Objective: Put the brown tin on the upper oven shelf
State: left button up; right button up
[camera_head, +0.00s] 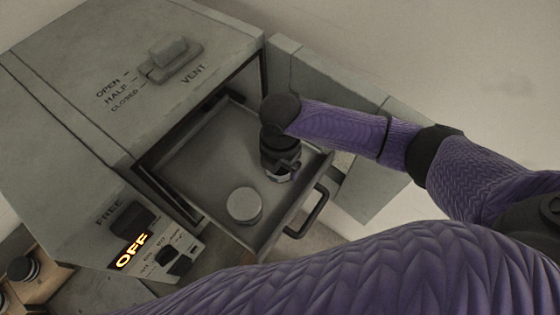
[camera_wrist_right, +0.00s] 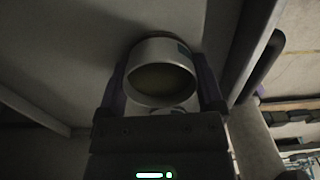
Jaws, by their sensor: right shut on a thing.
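My right gripper (camera_head: 282,174) is over the pulled-out oven shelf (camera_head: 210,150), near its handle side. In the right wrist view, the gripper (camera_wrist_right: 162,95) is shut on a round tin (camera_wrist_right: 160,72) with a pale grey rim and a dull brownish round face. In the head view the gripper mostly hides this tin. I cannot tell whether it touches the shelf. A second, pale round tin (camera_head: 244,205) stands on the shelf near its front corner, apart from the gripper. Whether this shelf is the upper one cannot be told. My left gripper is not in view.
The grey oven (camera_head: 75,75) has a vent lever (camera_head: 170,60) on top and a lit OFF display (camera_head: 132,251). The shelf handle (camera_head: 308,212) sticks out in front. An open door panel (camera_head: 330,95) stands behind my right forearm. The shelf's left part is clear.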

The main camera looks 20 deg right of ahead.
jog(key=o, duration=1.2)
jog(key=shift+f, duration=0.1)
notch_tip(320, 180, up, 12)
jog(key=shift+r+p, duration=0.15)
jog(key=shift+p, duration=0.45)
